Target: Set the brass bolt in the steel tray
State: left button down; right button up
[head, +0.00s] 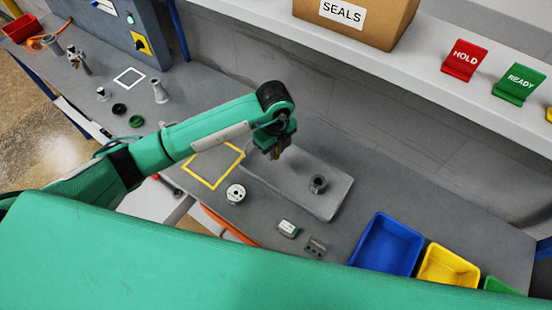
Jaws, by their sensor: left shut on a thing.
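The steel tray (330,205) is a flat grey rectangle lying on the grey bench, right of the middle of the head view. My left gripper (276,152) points down above the tray's back left part. It is shut on a small brass-coloured thing, which looks like the brass bolt; the fingers hide most of it. I cannot tell how far it is above the tray. A dark grey ring-shaped part (318,184) is on the tray, to the right of the gripper. My right gripper does not show.
Left of the tray is a yellow-outlined square (213,167). Blue (386,245) and yellow (447,267) bins stand at right. A shelf behind holds a SEALS box (352,20).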

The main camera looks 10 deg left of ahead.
pick_arm(q)
jog(key=shift+s+f+b, duration=0.1)
jog(key=shift+f+b, duration=0.85)
jog(key=shift+f, duration=0.65)
jog(key=shift+s+f, duration=0.1)
jog(key=shift+f, duration=0.1)
jog(key=c, duration=1.2)
grip_release()
jog(key=shift+r, duration=0.2)
notch_tip(320, 180, up, 12)
jog(key=p, duration=0.8)
jog(key=shift+r, duration=0.1)
